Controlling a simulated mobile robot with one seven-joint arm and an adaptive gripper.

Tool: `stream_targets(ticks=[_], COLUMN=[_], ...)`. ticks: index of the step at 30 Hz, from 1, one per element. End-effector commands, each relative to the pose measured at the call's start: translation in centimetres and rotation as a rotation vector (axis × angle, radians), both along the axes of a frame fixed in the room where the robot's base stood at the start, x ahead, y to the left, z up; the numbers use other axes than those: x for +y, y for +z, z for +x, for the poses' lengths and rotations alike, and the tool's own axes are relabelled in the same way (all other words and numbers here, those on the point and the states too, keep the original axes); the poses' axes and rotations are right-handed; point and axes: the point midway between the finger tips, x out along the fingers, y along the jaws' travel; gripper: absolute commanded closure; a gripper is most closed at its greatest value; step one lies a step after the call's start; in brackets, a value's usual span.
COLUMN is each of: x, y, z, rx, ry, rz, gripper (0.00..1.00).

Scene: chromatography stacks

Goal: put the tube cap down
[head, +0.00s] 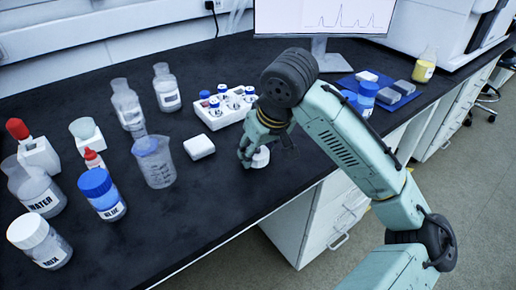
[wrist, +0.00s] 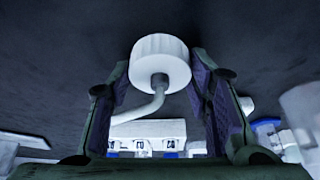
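The tube cap (wrist: 159,62) is a white ribbed cap with a bent white tube, seen in the wrist view. It sits between the two fingertips of my gripper (wrist: 160,75), which appear closed against its sides. In the head view the white cap (head: 261,158) shows below my gripper (head: 258,150), low over the black bench (head: 225,210) near its front edge. I cannot tell whether the cap touches the bench.
A white rack (head: 222,118) with blue-capped vials stands just behind my gripper. A small white block (head: 199,146) and a beaker (head: 154,162) are to the left. Several bottles stand farther left. The bench front, left of my gripper, is clear.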

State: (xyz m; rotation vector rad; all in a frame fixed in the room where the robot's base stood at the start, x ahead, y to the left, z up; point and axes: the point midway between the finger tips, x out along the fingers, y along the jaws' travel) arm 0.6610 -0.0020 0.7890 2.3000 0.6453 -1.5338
Motion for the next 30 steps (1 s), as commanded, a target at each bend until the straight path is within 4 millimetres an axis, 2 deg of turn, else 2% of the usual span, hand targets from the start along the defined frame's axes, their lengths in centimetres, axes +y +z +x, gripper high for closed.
stream_targets(ticks=[8,16,20,23,30], x=[0.0,0.0,-0.1,-0.4,-1.4], y=[0.0,0.1,0.8,2.2,7.2], z=[0.0,0.0,-0.1,-0.6,-2.3], rx=[0.001,0.001,0.0,-0.002,-0.002], ry=[0.001,0.0,0.001,0.0,0.0], rz=[-0.001,-0.001,-0.002,-0.001,-0.003], gripper=[0.35,0.35,0.35,0.35,0.35])
